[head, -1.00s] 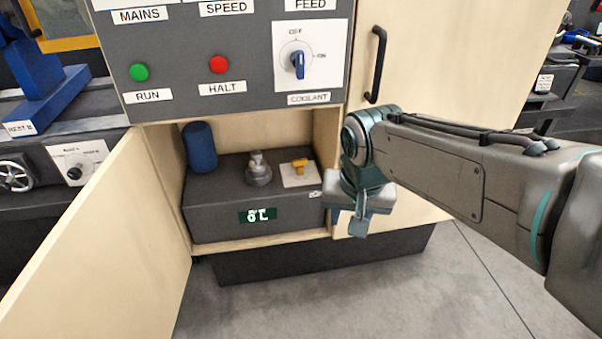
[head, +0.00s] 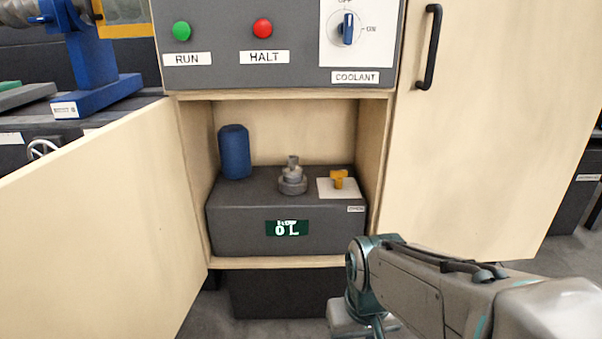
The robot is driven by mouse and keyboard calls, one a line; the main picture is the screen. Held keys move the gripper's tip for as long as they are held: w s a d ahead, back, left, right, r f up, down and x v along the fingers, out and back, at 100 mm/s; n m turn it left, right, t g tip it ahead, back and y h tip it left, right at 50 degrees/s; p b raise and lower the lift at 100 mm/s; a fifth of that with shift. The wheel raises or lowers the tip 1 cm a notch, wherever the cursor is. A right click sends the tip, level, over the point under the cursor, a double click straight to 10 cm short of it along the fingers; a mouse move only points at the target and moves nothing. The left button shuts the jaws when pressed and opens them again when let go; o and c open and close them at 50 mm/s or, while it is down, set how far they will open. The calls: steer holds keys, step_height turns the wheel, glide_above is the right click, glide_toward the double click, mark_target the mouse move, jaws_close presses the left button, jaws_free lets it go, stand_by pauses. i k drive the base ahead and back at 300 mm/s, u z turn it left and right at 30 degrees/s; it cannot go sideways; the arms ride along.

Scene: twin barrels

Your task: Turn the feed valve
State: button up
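A yellow valve handle (head: 339,179) sits on a white plate on top of a dark grey box inside the open cupboard. A small label by it on the box's front edge is too small to read surely. A grey metal fitting (head: 293,178) stands to its left on the box (head: 236,225). The box's front has a green display (head: 287,228) that seems to read "0 L". My gripper (head: 362,328) is at the bottom of the head view, below and in front of the cupboard, apart from the valve. Its fingertips are cut off by the frame edge.
A blue cylinder (head: 234,152) stands at the box's back left. Above is a panel (head: 215,75) with green RUN, red HALT and a COOLANT knob (head: 347,29).

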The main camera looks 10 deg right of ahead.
mark_target(337, 175)
steer(key=u, duration=2.6)
steer(key=i, duration=0.1)
steer(key=z, duration=3.3)
steer(key=i, duration=0.5)
steer(key=z, duration=0.05)
